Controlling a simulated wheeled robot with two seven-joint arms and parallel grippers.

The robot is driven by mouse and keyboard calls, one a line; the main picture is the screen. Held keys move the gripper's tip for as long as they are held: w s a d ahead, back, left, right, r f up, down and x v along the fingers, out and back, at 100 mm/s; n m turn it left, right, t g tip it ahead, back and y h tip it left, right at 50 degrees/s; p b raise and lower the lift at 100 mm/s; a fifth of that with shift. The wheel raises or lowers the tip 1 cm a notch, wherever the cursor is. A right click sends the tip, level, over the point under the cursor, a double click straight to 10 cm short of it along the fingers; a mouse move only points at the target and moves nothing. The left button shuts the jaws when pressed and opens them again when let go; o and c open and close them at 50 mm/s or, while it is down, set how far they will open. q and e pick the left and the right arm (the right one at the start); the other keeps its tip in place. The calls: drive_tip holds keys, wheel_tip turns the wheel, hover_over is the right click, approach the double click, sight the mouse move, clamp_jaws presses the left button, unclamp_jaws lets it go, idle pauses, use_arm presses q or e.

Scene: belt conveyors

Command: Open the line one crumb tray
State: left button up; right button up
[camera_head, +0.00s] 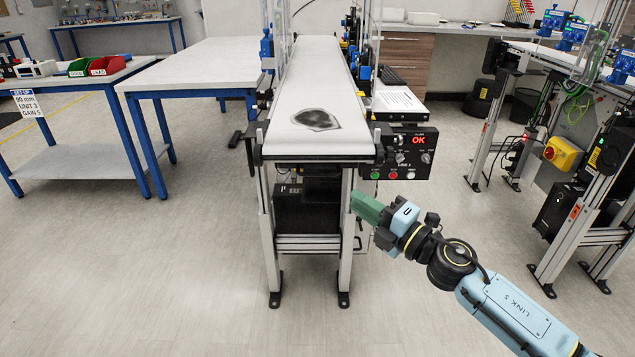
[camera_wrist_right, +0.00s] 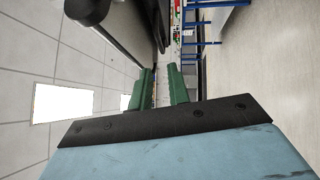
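The line one conveyor (camera_head: 320,75) stands in the middle of the head view, with a dark, irregular patch on its white belt. Below its front end is a dark recess (camera_head: 322,186) and a black box (camera_head: 300,212). I cannot tell for sure which dark part is the crumb tray. My right gripper (camera_head: 358,204), with green fingers, is beside the conveyor's right front leg, pointing left. In the right wrist view its two fingertips (camera_wrist_right: 161,70) stand apart with nothing visible between them. My left gripper is not in view.
A control box (camera_head: 403,155) with a red "OK" display hangs at the conveyor's right front, above my right gripper. The conveyor's front legs (camera_head: 268,240) flank the black box. Blue-legged tables (camera_head: 200,68) stand at left. The floor in front is clear. Another machine stands at right.

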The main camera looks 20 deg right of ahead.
sight(318, 173)
drive_tip(key=shift+x, duration=6.35)
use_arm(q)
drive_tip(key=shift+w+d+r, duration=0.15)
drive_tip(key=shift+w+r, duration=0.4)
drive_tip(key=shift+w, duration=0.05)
use_arm(e)
drive_tip(key=shift+d, duration=0.1)
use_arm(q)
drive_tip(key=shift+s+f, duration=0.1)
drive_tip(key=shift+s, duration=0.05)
use_arm(e)
clamp_jaws()
